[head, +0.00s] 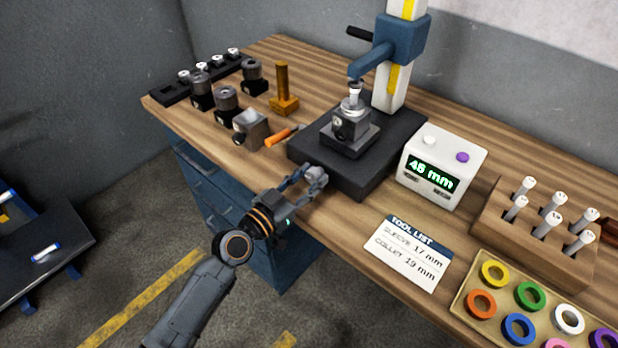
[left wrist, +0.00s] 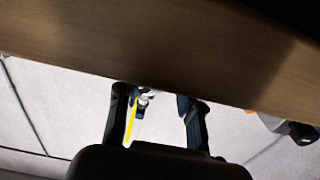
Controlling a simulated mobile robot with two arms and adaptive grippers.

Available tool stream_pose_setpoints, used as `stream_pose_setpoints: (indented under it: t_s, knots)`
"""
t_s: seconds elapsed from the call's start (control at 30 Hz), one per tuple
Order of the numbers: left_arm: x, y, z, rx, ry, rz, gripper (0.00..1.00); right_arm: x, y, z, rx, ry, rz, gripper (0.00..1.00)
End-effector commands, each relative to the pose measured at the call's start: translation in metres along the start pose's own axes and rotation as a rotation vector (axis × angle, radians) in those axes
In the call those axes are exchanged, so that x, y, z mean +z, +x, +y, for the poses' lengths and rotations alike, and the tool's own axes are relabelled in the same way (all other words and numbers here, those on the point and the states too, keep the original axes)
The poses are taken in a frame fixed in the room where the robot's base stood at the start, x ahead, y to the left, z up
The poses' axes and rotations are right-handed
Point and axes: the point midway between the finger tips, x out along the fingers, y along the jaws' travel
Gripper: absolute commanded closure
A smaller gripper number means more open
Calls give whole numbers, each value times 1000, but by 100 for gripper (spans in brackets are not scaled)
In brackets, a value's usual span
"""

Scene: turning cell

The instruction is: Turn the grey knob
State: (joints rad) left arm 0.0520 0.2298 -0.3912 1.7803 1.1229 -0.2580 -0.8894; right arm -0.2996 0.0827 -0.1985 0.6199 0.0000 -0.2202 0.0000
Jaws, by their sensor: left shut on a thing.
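The grey knob (head: 318,178) is at the front side of the dark base plate (head: 300,150) of the measuring stand, by the table's front edge. My left gripper (head: 312,178) reaches it from the front left and is shut on it; the fingers partly hide it. In the left wrist view the two dark fingers of my left gripper (left wrist: 158,112) stand apart. The knob cannot be made out clearly there. The blue arm of the stand (head: 400,40) and its white column carry a tool holder below. The display box (head: 443,167) reads 45 mm. My right gripper is not in view.
A tool list card (head: 407,252) lies right of my gripper. A wooden block (head: 540,235) with several tools and a tray of coloured rings (head: 460,303) are at the right. Dark holders, an orange-handled tool (head: 280,136) and a brass post (head: 283,90) stand left of the stand.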

Motion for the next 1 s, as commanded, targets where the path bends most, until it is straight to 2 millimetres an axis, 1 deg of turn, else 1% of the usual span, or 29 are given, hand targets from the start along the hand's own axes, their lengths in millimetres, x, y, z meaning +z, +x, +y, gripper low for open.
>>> stream_pose_setpoints:
  t_s: [0.27,0.7,1.0]
  knots:
    - [0,0,0,0,-105,0,95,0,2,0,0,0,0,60]
    - [0,0,-2,0,-426,1,95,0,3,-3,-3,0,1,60]
    - [0,0,-2,0,-571,1,95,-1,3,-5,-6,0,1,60]
